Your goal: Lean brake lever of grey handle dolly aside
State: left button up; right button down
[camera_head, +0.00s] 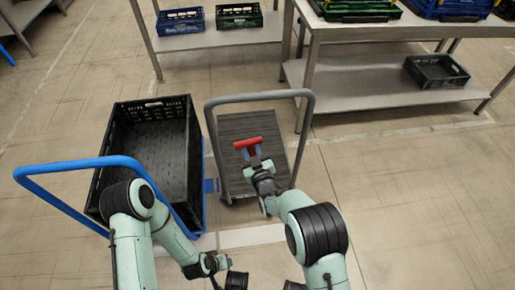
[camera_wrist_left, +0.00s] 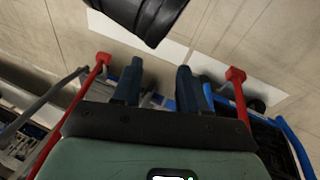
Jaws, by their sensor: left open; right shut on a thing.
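The grey handle dolly has a grey tube handle (camera_head: 258,97) and a ribbed deck (camera_head: 236,128). Its red brake lever (camera_head: 247,143) shows as a short bar inside the handle frame. My right gripper (camera_head: 255,158) is shut on it from the front; the fingers partly hide the lever. My left gripper is low in the head view, its fingers not clear there. In the left wrist view my left gripper (camera_wrist_left: 158,87) is open and empty between its dark fingers. Red bars show on either side there; I cannot tell what they belong to.
Left of the grey dolly, a black crate (camera_head: 181,105) stands on a dolly with a blue handle (camera_head: 75,163). Behind are metal tables (camera_head: 340,28) with crates, including a black crate (camera_head: 436,72) on a lower shelf. The floor at the right is clear.

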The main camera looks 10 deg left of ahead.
jog(key=shift+s+a+f+g, duration=0.2)
jog(key=shift+s+a+g, duration=0.15)
jog(key=shift+a, duration=0.2)
jog(key=c, duration=0.9)
grip_release()
jog(key=shift+a, duration=0.1)
jog(key=shift+c, duration=0.2)
pick_arm(q)
jog(key=shift+a, duration=0.1)
pick_arm(e)
jog(key=shift+s+d, duration=0.1)
jog(key=shift+d, duration=0.1)
pick_arm(q)
jog(key=shift+g+h, duration=0.3)
jog(key=shift+g, duration=0.2)
jog(key=s, duration=0.1)
jog(key=s+d+r+p, duration=0.1)
jog(key=s+r+p, duration=0.1)
jog(key=shift+s+d+r, duration=0.15)
jog(key=shift+s+d, duration=0.05)
jog(key=shift+d, duration=0.2)
pick_arm(e)
jog(key=f+v, duration=0.1)
jog(key=v, duration=1.2)
jog(key=shift+r, duration=0.3)
jog(key=shift+d, duration=0.15)
